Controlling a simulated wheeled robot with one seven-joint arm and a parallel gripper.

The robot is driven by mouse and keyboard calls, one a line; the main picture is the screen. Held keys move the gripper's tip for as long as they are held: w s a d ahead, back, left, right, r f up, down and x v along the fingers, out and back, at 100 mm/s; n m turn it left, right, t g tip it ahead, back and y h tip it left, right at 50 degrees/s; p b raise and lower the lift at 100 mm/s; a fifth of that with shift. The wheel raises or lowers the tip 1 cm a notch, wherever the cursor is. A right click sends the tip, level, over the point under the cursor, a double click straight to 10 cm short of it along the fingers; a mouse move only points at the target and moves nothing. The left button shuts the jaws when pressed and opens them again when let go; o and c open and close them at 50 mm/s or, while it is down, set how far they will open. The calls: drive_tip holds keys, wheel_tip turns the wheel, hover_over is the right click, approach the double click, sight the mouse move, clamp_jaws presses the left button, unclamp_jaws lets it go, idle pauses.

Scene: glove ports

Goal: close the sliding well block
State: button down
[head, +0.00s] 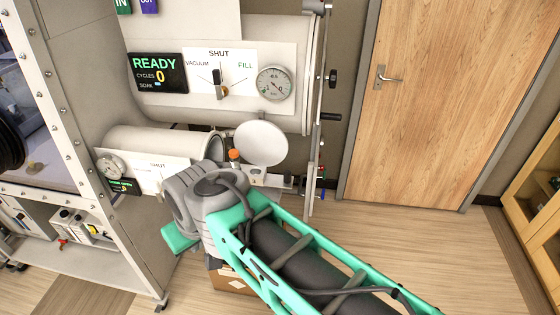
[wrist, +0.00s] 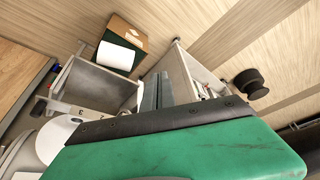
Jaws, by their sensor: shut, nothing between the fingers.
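A grey open-topped box-like part (wrist: 92,82) stands left of my fingers in the wrist view, with a number strip (wrist: 85,112) by its near edge. It may be the sliding well block, but I cannot tell for sure. My gripper (wrist: 157,92) is shut and empty, its thin grey fingers just right of that part; I cannot tell whether they touch. A dark bar and green cover of my arm hide the lower part of this view. In the head view my arm covers the gripper, and a pale ledge (head: 258,179) shows just beyond my wrist.
A round white door (head: 262,143) stands open by the small chamber (head: 180,143), with an orange knob (head: 235,155) beside it. The large chamber (head: 270,60) is above. A box with a white roll (wrist: 120,55) sits below. Open floor (head: 400,240) lies to the right.

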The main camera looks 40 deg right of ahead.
drive_tip(key=w+d+m+b, duration=0.1)
drive_tip(key=w+d+m, duration=0.1)
drive_tip(key=w+d, duration=0.3)
drive_tip(key=m+t+b, duration=0.2)
drive_tip(key=m+t, duration=0.1)
drive_tip(key=m, duration=0.4)
approach(273, 177)
drive_tip(key=w+f, duration=0.1)
drive_tip(key=w, duration=0.1)
drive_tip(key=w+f, duration=0.3)
drive_tip(key=w, duration=0.1)
drive_tip(key=shift+d+f+p, duration=0.1)
drive_tip(key=shift+f+p, duration=0.2)
drive_tip(key=shift+p, duration=0.05)
